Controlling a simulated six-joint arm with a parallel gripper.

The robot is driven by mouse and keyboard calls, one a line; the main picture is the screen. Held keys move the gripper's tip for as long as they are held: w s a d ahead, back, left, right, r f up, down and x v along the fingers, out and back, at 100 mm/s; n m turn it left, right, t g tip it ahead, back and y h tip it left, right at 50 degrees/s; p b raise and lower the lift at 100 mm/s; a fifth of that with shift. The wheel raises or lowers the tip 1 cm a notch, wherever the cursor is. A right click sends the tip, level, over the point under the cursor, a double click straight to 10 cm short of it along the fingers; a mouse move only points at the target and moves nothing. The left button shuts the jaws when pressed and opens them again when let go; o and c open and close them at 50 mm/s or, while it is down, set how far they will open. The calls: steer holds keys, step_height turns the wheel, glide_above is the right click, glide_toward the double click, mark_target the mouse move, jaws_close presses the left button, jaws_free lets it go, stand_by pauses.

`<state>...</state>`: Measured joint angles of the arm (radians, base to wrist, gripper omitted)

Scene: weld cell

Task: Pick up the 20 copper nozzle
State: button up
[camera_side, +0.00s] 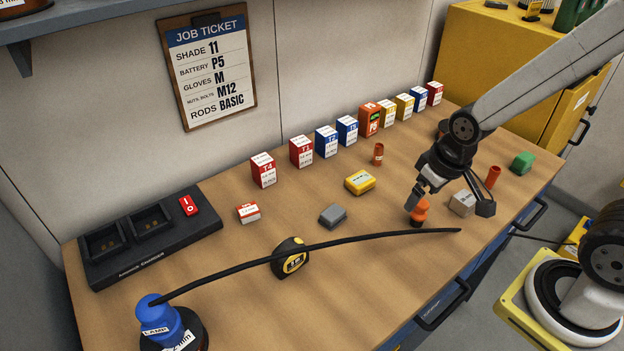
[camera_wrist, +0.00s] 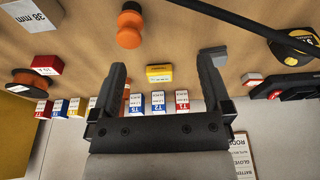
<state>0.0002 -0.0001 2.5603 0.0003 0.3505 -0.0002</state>
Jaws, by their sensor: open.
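I cannot read a size on either. My gripper (camera_side: 416,197) is open and empty, pointing down above the bench (camera_side: 330,290). In the wrist view, my gripper (camera_wrist: 165,66) has its two fingers wide apart. A yellow box (camera_wrist: 159,72) shows beyond them.
An orange knobbed object (camera_side: 419,213) stands just below my gripper in the side view. A black cable (camera_side: 345,243) arches across the front. A tape measure (camera_side: 290,257) and grey block (camera_side: 333,215) lie left. A box row lines the back.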

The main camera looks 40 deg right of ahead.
steer(key=shift+c, duration=1.4)
steer(key=m+g, duration=0.3)
steer(key=m, duration=0.8)
glide_above(378, 155)
steer(key=w, duration=0.1)
steer(key=f, duration=0.1)
steer(key=d+f, duration=0.1)
steer(key=shift+f, duration=0.4)
steer(key=shift+s+f, duration=0.15)
steer(key=shift+f, duration=3.75)
jaws_close()
